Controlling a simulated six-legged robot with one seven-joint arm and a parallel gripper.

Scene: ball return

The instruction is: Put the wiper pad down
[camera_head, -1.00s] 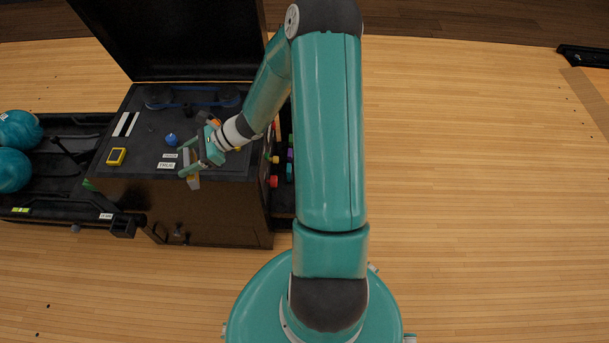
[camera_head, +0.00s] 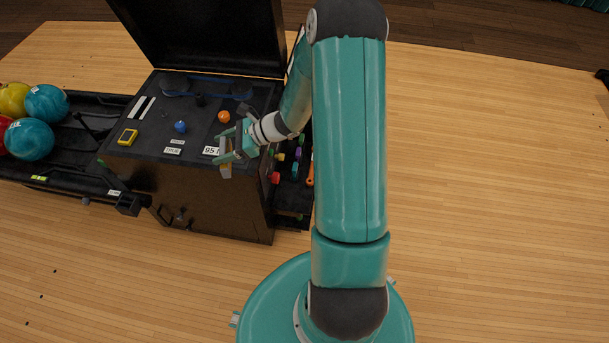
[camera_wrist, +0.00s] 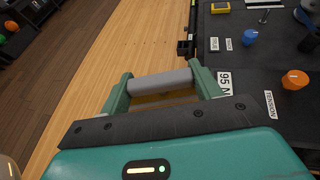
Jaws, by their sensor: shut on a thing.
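The wiper pad shows in the wrist view as a grey rounded bar (camera_wrist: 160,83) with a tan part below it. My gripper (camera_wrist: 162,77) is shut on it, one finger at each end. In the head view my gripper (camera_head: 223,148) is at the front right edge of the dark machine's top panel (camera_head: 150,155). The pad (camera_head: 225,171) hangs down from it there, small and partly hidden. In the wrist view wooden floor shows behind the pad. I cannot tell whether the pad touches the machine.
The panel carries a blue knob (camera_head: 180,127), an orange knob (camera_head: 224,116), a yellow device (camera_head: 128,137) and labels. A raised lid (camera_head: 200,35) stands behind. A ball rack (camera_head: 75,180) with several balls is at left. Wooden floor (camera_head: 480,200) is clear at right.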

